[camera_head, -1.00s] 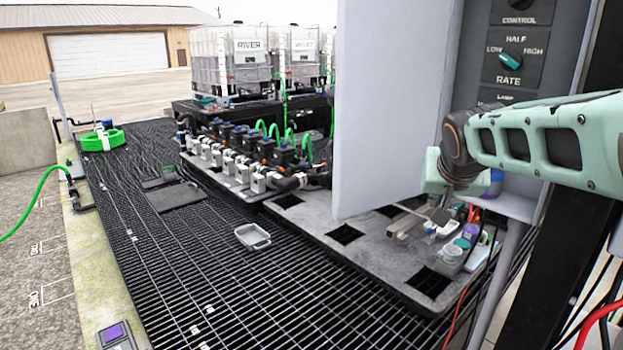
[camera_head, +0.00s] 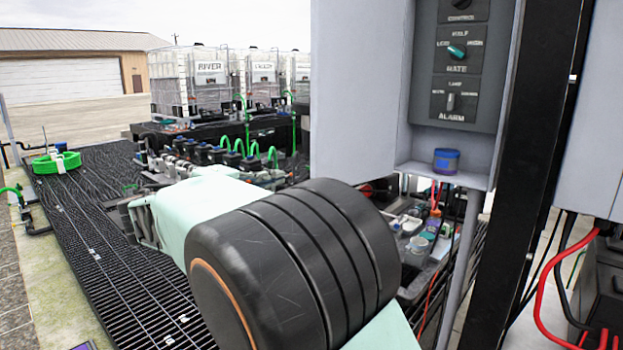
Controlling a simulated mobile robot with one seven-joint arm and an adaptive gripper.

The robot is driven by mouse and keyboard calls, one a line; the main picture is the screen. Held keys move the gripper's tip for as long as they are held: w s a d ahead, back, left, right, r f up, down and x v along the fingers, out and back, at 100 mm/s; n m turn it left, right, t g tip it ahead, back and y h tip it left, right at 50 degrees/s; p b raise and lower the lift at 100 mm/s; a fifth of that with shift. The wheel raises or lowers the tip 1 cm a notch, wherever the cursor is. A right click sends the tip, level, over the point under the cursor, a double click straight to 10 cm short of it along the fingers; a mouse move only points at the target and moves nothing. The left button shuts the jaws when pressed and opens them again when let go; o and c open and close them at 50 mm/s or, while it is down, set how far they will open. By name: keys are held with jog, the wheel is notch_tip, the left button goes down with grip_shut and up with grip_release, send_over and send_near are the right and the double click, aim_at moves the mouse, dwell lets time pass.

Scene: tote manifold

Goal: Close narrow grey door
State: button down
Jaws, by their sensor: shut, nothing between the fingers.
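The narrow grey door (camera_head: 352,90) stands open on the left side of a grey control box (camera_head: 418,150). Inside the box, a panel (camera_head: 458,65) with rate and alarm knobs is exposed. A small blue jar (camera_head: 446,161) sits on the box's bottom shelf. My gripper (camera_head: 130,220) is shut and empty, left of and lower than the door, apart from it. It is seen small and partly hidden behind my arm, whose large black joint fills the lower middle of the view.
A black post (camera_head: 537,170) stands right of the box, with another grey box (camera_head: 595,120) and red cables (camera_head: 545,290) beyond. Below the box is a cluttered bench with bottles and wires. Valves and tanks (camera_head: 185,80) stand behind; the grating (camera_head: 95,250) at left is mostly clear.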

jog(key=w+d+t+p, duration=0.1)
jog(key=w+d+p, duration=0.1)
jog(key=w+d, duration=0.3)
jog(key=shift+w+r+n, duration=0.3)
jog(key=shift+w+r, duration=0.05)
jog(key=shift+w, duration=0.25)
jog(key=shift+d, duration=0.1)
jog(key=shift+f, duration=0.1)
dwell(0.4)
